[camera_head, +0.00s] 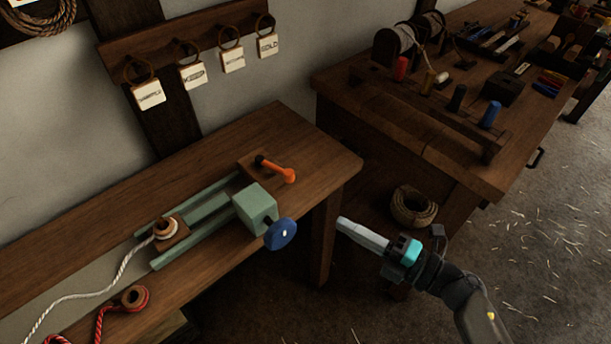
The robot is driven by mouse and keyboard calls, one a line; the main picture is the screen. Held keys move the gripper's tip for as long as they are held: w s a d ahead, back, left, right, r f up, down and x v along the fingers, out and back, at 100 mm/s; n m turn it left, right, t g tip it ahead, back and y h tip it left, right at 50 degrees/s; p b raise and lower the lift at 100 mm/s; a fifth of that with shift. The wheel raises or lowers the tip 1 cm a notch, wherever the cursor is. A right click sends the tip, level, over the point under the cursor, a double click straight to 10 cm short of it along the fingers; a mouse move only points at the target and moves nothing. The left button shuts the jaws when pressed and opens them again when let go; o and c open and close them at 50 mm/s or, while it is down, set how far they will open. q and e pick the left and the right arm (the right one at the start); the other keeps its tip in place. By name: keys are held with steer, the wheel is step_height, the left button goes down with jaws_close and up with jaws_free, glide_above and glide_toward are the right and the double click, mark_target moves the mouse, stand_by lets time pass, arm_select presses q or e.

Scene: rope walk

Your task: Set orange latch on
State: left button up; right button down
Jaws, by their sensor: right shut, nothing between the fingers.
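The orange latch (279,171) is a short lever on a small wooden block at the right end of the workbench. Its dark pivot is at the left and its orange knob points right and slightly down in the picture. My right gripper (342,224) is shut and empty, in front of the bench's right end. It is to the right of and below the latch, clear of it. My left gripper does not show.
A green machine (255,207) with a blue handwheel (281,234) stands beside the latch, between it and the bench front.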

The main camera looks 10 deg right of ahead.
steer(key=b, duration=0.2)
glide_toward(274, 168)
steer(key=shift+a, duration=1.2)
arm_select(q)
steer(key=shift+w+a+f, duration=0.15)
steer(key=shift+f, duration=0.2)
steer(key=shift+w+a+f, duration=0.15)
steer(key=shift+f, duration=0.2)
arm_select(e)
steer(key=shift+w+f+n+g, duration=0.3)
steer(key=shift+w, duration=0.05)
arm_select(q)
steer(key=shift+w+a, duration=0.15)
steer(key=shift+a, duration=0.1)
